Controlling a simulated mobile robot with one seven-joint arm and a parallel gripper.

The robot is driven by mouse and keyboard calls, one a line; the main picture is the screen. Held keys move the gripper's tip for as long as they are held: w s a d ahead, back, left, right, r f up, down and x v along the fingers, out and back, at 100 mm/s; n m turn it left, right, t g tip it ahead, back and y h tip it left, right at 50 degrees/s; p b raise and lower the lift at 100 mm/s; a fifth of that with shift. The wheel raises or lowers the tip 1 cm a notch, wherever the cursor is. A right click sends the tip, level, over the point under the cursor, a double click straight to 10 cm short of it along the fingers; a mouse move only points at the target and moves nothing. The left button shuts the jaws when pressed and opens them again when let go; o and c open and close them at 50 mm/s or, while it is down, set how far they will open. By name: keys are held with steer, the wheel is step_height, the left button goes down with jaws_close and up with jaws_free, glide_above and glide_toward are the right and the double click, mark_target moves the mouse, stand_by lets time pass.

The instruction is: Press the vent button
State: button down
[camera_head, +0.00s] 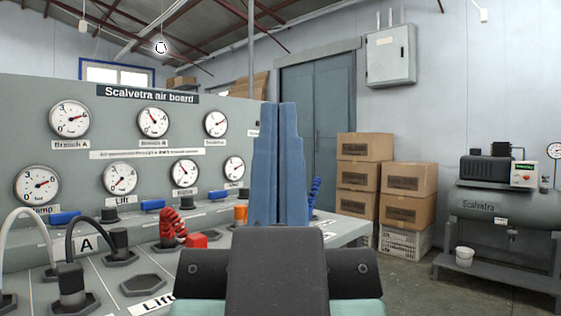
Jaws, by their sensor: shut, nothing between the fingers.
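My gripper (280,110) stands upright in the middle of the view, its two blue fingers shut together with nothing between them. It is in front of the right end of a grey board titled "Scalvetra air board" (148,95) and hides part of it. I cannot read a "vent" label anywhere, so I cannot tell which part is the vent button. A red block (197,241) sits on the sloped panel left of my gripper, beside a red coiled hose (172,228). An orange piece (241,213) stands close to the fingers' left side.
Round gauges (153,122) fill the board's upright face. Hoses (72,245) and black fittings (142,284) cover the panel at left. Open floor shows between.

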step_height(320, 180, up, 48)
steer(key=p, duration=4.5)
steer(key=shift+r, duration=0.1)
